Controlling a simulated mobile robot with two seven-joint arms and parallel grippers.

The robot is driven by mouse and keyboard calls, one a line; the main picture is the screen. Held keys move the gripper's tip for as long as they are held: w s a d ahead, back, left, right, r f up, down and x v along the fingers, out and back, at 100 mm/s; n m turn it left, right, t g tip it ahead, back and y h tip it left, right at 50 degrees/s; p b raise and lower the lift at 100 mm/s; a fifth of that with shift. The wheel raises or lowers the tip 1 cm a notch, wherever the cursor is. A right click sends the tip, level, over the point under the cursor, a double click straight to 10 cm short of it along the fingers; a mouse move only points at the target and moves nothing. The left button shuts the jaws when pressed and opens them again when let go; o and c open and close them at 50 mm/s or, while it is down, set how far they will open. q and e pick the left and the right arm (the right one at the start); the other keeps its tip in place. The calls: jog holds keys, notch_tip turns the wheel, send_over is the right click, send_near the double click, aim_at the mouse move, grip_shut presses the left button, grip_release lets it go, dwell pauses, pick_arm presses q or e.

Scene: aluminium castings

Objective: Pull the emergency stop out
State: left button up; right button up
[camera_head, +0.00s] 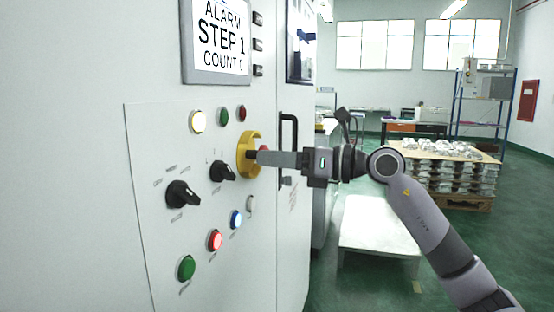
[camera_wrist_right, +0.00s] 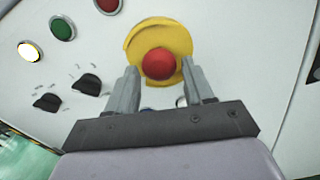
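The emergency stop is a red mushroom button inside a yellow ring (camera_head: 245,154) on the grey cabinet panel. In the head view the red button (camera_head: 264,150) is mostly hidden behind my gripper. In the right wrist view the red button (camera_wrist_right: 159,64) sits in front of its yellow collar (camera_wrist_right: 178,37). My right gripper (camera_head: 262,158) points left at the button, and in the wrist view its two fingers (camera_wrist_right: 160,82) stand apart on either side of the button. I see a gap between each finger and the red button. My left gripper is not in view.
The panel has rotary knobs (camera_head: 183,194), a lit white lamp (camera_head: 198,121) and other coloured buttons around the stop. A screen (camera_head: 217,40) above reads "ALARM STEP 1". A black door handle (camera_head: 288,143) is just right of the stop. A pallet of castings (camera_head: 440,175) stands behind my arm.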

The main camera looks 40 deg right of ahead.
jog(key=shift+s, duration=0.1)
jog(key=b+v, duration=0.3)
jog(key=v, duration=0.4)
jog(key=shift+f, duration=0.1)
dwell(0.7)
